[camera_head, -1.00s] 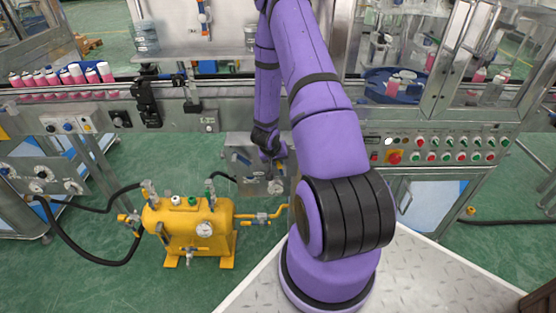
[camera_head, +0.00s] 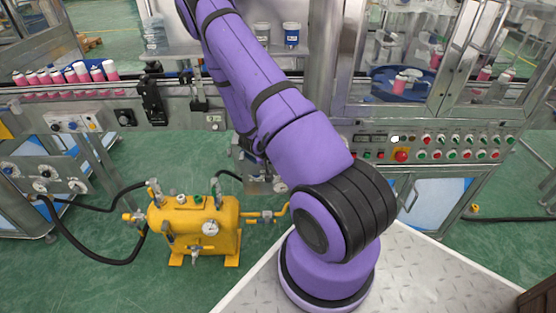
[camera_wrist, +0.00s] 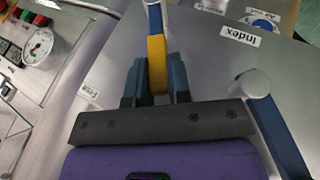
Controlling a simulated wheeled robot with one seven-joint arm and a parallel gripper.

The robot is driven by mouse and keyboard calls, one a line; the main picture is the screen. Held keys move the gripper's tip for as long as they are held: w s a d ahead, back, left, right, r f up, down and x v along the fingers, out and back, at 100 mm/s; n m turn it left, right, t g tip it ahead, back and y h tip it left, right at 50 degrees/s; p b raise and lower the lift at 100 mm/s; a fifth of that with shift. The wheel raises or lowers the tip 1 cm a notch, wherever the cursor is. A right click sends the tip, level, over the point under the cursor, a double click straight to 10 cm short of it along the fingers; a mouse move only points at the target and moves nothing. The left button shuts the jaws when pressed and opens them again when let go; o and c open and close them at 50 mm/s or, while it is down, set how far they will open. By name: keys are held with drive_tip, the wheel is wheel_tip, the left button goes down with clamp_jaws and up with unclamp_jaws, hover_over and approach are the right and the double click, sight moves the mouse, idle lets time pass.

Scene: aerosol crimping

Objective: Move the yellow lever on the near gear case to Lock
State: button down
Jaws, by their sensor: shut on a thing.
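In the wrist view my gripper (camera_wrist: 157,84) is shut on the yellow lever (camera_wrist: 157,58), whose yellow part stands between the two dark blue fingers. Above it, a blue and pale part reaches the top edge. The grey gear case (camera_wrist: 215,62) lies behind, with an upside-down label "Index" (camera_wrist: 241,36) to the right of the lever. A small label (camera_wrist: 90,92) to the left is too small to read. In the head view the gear case (camera_head: 262,184) is partly hidden behind my arm, and the gripper is hidden.
A blue lever with a round grey end (camera_wrist: 255,84) is close to the right of my gripper. A pressure gauge (camera_wrist: 38,47) is at the upper left. In the head view a yellow tank (camera_head: 190,225) with hoses stands left of the case.

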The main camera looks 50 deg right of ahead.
idle(0.4)
drive_tip(key=c, duration=1.1)
unclamp_jaws()
drive_tip(key=shift+w+a, duration=0.1)
drive_tip(key=shift+o, duration=0.2)
drive_tip(key=v, duration=1)
drive_tip(key=shift+a+r, duration=0.25)
drive_tip(key=shift+w, duration=0.1)
